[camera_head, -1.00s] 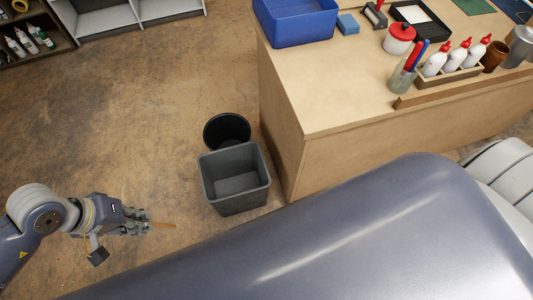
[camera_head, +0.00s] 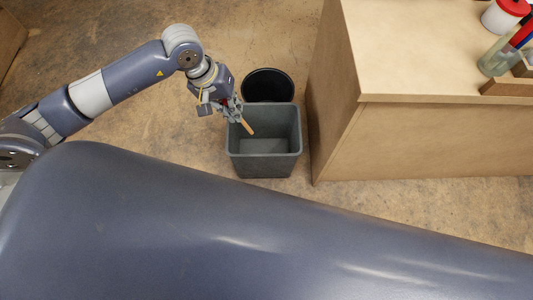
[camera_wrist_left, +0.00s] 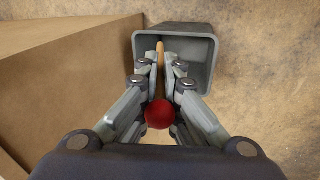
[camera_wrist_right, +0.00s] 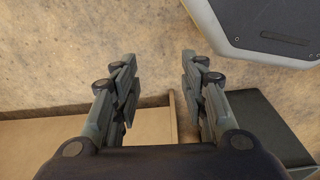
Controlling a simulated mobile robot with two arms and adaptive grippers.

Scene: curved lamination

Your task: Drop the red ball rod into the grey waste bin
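My left gripper (camera_head: 236,113) is shut on the red ball rod, a wooden stick (camera_head: 248,127) with a red ball at one end. In the left wrist view the red ball (camera_wrist_left: 160,114) sits between the finger bases, and the stick (camera_wrist_left: 161,56) points out past the fingertips (camera_wrist_left: 160,68). The grey waste bin (camera_head: 265,168) stands on the floor, open at the top and apparently empty. The gripper is at its upper left rim, with the stick's tip over the opening. My right gripper (camera_wrist_right: 156,88) is open and empty; it is outside the head view.
A round black bin (camera_head: 268,84) stands just behind the grey one. A wooden workbench (camera_head: 410,140) stands close on the right, with a jar (camera_head: 497,62) and a red-lidded pot (camera_head: 505,16) on it.

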